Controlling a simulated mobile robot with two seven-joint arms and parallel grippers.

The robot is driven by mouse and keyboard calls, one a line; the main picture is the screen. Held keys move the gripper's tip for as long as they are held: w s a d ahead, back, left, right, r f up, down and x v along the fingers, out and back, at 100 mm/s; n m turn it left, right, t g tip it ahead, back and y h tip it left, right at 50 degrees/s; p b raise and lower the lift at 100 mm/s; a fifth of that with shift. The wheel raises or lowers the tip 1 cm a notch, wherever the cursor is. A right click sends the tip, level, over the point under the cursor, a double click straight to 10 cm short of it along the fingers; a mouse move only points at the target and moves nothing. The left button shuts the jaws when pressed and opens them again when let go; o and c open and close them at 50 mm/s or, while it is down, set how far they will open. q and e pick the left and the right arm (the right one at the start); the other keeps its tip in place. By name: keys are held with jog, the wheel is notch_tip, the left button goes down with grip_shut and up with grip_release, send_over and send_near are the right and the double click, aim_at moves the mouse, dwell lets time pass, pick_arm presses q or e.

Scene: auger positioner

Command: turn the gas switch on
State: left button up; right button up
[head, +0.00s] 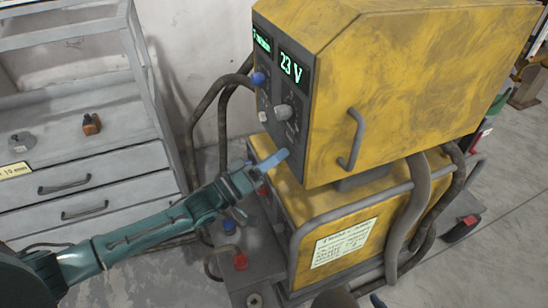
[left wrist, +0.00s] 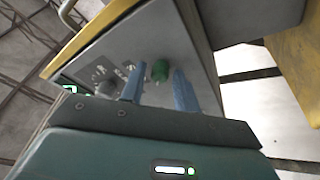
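The yellow machine (head: 385,85) has a grey front panel (head: 318,127) with knobs and small controls. No readable label shows which is the gas switch. In the left wrist view a green knob (left wrist: 160,70) on the panel (left wrist: 185,45) lies in the gap between my blue fingers. I cannot tell whether they touch it. My left gripper (head: 270,161) is open, its fingertips near the lower part of the panel; it fills the lower left wrist view (left wrist: 158,92). The head view shows a grey knob (head: 283,111) and blue knob (head: 258,78).
A lit display reads 23 V (head: 291,67). A grey handle (head: 353,140) sticks out of the machine's side. Thick hoses (head: 408,205) hang beside the lower yellow unit (head: 340,215).

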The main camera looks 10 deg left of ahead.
pick_arm(q)
grip_shut()
pick_arm(e)
jog(key=shift+w+r, duration=0.1)
jog(key=shift+r, duration=0.1)
jog(key=shift+f, duration=0.15)
pick_arm(q)
jog(key=m+g+h+b, duration=0.1)
jog(key=m+g+b, duration=0.1)
jog(key=m, duration=0.6)
jog(key=m+g+h+b, duration=0.1)
jog(key=m+g+b, duration=0.2)
jog(key=m, duration=0.5)
jog(key=m+g+h+b, duration=0.2)
jog(key=m+g, duration=0.1)
jog(key=m, duration=0.4)
jog(key=shift+w+a+m+g+b, duration=0.2)
jog(key=shift+w+m+g+b, duration=0.1)
jog(key=shift+m+g, duration=0.1)
pick_arm(e)
jog(key=shift+m+t+y, duration=0.3)
jog(key=shift+m+t, duration=0.2)
jog(key=shift+m, duration=0.3)
jog(key=f, duration=0.4)
jog(key=shift+a, duration=0.25)
jog(key=shift+r, duration=0.1)
jog(key=shift+w, duration=0.1)
